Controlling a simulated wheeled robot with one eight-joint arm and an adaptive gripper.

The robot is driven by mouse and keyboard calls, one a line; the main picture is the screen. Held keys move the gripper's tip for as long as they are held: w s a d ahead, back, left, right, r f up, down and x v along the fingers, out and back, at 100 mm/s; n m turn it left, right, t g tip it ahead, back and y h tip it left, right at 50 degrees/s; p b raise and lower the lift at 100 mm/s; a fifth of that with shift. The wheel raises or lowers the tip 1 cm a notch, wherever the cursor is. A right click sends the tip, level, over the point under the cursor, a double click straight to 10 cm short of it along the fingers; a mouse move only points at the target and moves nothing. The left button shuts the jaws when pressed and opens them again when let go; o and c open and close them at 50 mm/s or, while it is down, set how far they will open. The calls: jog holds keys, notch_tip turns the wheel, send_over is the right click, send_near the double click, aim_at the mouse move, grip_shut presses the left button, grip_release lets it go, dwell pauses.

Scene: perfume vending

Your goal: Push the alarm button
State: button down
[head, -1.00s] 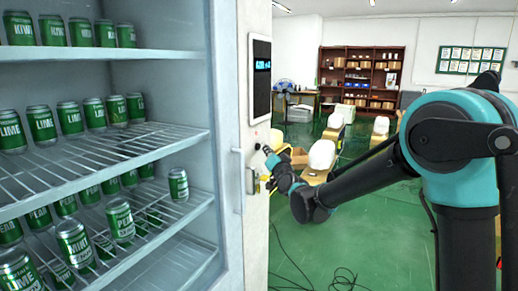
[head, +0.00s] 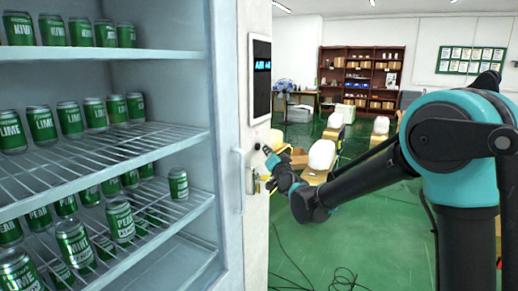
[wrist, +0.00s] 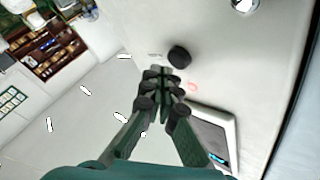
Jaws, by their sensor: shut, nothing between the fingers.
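A black round button (wrist: 180,57) sits on the white front panel of the machine in the wrist view, just beyond my fingertips. I cannot tell for sure that it is the alarm button. A faint red mark (wrist: 192,86) is on the panel beside it. In the head view a small dark round spot (head: 258,146) shows on the panel below the screen. My gripper (wrist: 163,76) is shut and empty, its tips close to the black button. I cannot tell whether they touch. In the head view my gripper (head: 269,157) is close to the panel.
A dark screen (head: 261,79) is on the panel, also in the wrist view (wrist: 212,135). A silver round part (wrist: 244,5) lies farther up the panel there. The open cooler (head: 175,110) holds green cans. Cables (head: 340,279) lie on the green floor.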

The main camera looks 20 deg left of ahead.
jog(key=shift+a, duration=0.1)
jog(key=shift+a, duration=0.3)
jog(key=shift+w+a, duration=0.1)
jog(key=shift+a, duration=0.35)
dwell(0.8)
jog(key=shift+d, duration=0.85)
jog(key=shift+s+d, duration=0.15)
jog(key=shift+d, duration=1.1)
jog(key=shift+s+d, duration=0.15)
jog(key=shift+d, duration=1.1)
